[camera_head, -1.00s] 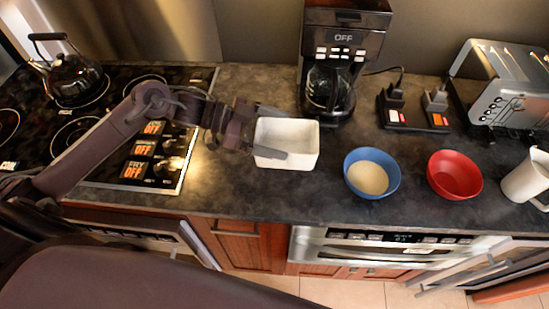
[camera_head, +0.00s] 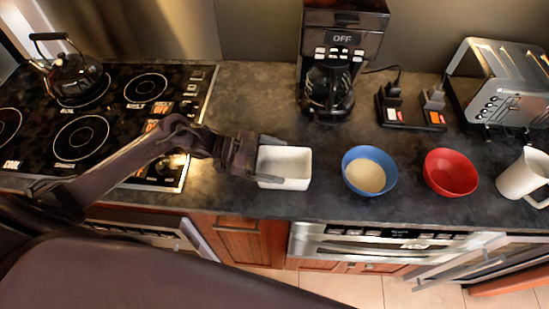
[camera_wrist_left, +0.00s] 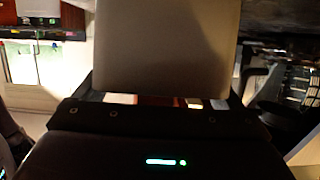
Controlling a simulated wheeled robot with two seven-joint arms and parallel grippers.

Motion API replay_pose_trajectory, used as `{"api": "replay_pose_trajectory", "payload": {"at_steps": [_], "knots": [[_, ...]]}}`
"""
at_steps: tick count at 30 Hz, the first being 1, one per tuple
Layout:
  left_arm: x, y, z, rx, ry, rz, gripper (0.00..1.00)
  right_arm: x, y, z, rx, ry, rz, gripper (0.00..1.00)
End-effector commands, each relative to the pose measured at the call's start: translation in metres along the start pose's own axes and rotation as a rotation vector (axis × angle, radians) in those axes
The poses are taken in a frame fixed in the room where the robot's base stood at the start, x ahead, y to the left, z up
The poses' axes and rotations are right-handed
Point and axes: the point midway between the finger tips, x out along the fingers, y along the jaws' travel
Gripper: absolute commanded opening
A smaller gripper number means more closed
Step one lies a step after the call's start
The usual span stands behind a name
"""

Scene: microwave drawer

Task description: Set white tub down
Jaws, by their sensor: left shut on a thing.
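The white tub (camera_head: 285,164) is a square, open-topped, empty-looking container at the dark countertop (camera_head: 240,205), between the stove and the blue bowl. My left gripper (camera_head: 268,162) reaches in from the left and is shut on the tub's left side. The tub is upright and level. Whether its base touches the counter is hard to tell. My right gripper is not in view.
A blue bowl (camera_head: 383,182) with pale contents, a red bowl (camera_head: 450,172) and a white mug (camera_head: 525,176) stand to the right. A coffee maker (camera_head: 342,60) is behind. The stove (camera_head: 80,125) with a kettle (camera_head: 72,78) is left. Counter between stove and coffee maker is clear.

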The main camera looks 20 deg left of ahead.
Motion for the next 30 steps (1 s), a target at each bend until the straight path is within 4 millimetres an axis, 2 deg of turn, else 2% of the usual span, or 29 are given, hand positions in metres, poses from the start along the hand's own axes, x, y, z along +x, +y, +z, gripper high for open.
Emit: {"api": "replay_pose_trajectory", "payload": {"at_steps": [3, 4, 6, 15, 17, 30], "knots": [[0.001, 0.0, 0.004, 0.0, 0.0, 0.0, 0.66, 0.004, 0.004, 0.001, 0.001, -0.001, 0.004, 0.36], [0.001, 0.0, 0.004, 0.0, -0.001, 0.0, 0.91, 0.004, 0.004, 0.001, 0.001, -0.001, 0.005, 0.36], [0.001, 0.0, 0.003, 0.0, -0.001, 0.0, 1.0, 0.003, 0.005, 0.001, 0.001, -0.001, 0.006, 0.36], [-0.001, 0.0, -0.003, 0.0, -0.001, 0.0, 1.0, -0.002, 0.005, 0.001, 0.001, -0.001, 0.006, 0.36], [-0.007, 0.0, 0.003, -0.001, -0.004, -0.001, 1.0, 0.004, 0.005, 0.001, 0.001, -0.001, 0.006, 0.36], [-0.094, 0.0, 0.004, -0.002, -0.005, 0.0, 1.0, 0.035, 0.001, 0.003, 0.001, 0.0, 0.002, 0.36]]}}
